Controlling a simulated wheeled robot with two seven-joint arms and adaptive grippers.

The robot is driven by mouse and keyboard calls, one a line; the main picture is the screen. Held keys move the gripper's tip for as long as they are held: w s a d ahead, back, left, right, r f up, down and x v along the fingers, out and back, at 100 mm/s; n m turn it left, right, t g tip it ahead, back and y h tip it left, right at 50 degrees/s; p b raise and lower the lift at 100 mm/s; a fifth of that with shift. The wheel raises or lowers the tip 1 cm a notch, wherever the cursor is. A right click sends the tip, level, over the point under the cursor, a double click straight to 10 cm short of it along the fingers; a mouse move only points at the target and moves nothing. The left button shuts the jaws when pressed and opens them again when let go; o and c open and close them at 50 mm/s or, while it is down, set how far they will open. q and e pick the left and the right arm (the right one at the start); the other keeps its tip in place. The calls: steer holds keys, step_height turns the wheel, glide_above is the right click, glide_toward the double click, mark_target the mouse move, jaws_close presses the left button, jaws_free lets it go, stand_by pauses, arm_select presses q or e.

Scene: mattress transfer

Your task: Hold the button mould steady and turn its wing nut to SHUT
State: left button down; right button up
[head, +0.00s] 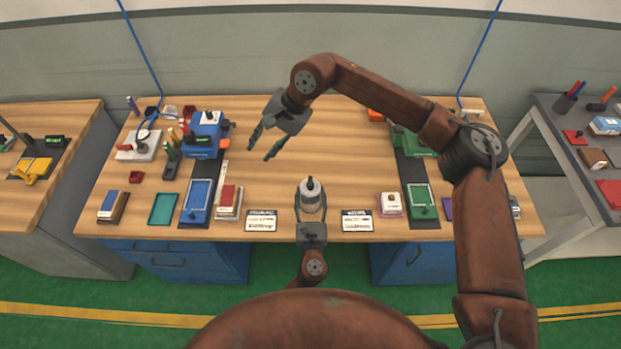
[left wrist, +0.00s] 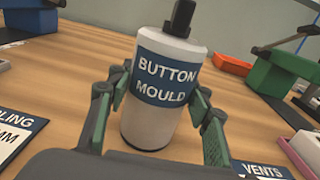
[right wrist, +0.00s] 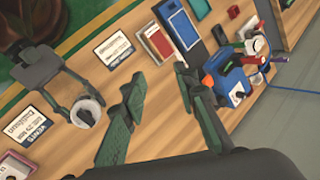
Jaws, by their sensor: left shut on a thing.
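The button mould (head: 312,201) is a white cylinder standing upright near the table's front edge. In the left wrist view its blue label (left wrist: 165,78) reads BUTTON MOULD. A black wing nut (left wrist: 181,18) stands on its top; which way it is turned I cannot tell. My left gripper (head: 311,220) is shut on the mould from the front, with a green-padded finger on either side in the left wrist view. My right gripper (head: 262,145) is open and empty, above the table behind and left of the mould. In the right wrist view the mould (right wrist: 86,112) is left of its fingers.
Two printed cards, the left one (head: 262,221) and the right one (head: 357,221), flank the mould. A blue machine (head: 205,137) stands at the back left and a green one (head: 412,143) at the back right. The table's middle is clear.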

mark_target(310, 181)
steer(key=d+f+n+h, duration=0.2)
steer(key=d+h, duration=0.1)
steer(key=d, duration=0.3)
steer(key=d+f+n+h, duration=0.2)
steer(key=d+f+h, duration=0.1)
steer(key=d, duration=0.3)
steer(key=f, duration=1)
steer(key=shift+w+d+f, duration=0.25)
steer(key=shift+w, duration=0.15)
steer(key=shift+f, duration=0.6)
steer(key=shift+c, duration=0.5)
jaws_close()
